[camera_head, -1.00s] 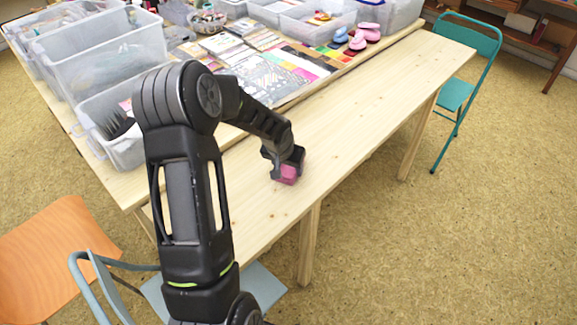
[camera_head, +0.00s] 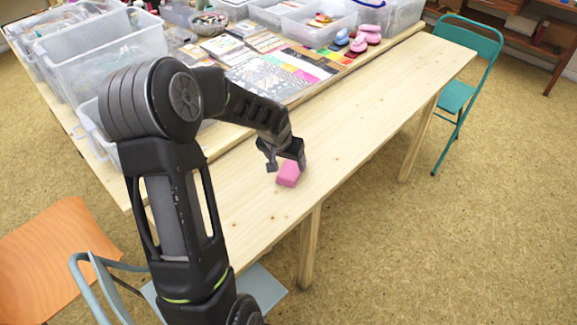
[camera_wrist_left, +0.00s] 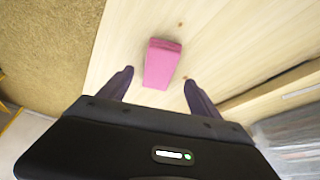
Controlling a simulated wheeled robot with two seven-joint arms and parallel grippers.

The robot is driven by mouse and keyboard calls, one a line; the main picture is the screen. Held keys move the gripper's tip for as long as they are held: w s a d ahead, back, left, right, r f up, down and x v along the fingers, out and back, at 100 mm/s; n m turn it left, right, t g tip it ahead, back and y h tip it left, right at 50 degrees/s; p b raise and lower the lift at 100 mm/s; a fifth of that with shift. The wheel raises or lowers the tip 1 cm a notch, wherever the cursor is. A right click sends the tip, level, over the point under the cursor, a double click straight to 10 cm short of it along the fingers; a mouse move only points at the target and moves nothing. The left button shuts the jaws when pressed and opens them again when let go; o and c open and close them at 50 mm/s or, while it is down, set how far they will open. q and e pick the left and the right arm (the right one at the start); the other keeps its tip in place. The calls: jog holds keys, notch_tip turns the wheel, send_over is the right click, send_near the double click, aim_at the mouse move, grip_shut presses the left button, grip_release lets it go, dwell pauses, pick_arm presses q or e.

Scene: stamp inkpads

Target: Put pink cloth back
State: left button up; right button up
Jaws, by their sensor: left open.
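The pink cloth (camera_head: 289,174) is a small folded block lying on the bare wooden tabletop near its front edge. It also shows in the left wrist view (camera_wrist_left: 161,64), just beyond the fingertips and between their lines. My left gripper (camera_head: 286,164) is open and empty. In the left wrist view its two fingers (camera_wrist_left: 157,80) are spread apart, with the pink cloth ahead of them and apart from them. My right gripper is in neither view.
Clear plastic bins (camera_head: 108,53) stand at the table's back left. Inkpads and colored cards (camera_head: 300,70) cover the back middle, with pink and blue stamps (camera_head: 358,42) at their right. The front strip of the wooden table (camera_head: 385,95) is bare. A teal chair (camera_head: 458,95) stands right.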

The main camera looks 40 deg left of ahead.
pick_arm(q)
jog(key=v, duration=0.6)
jog(key=shift+d, duration=0.1)
dwell(0.4)
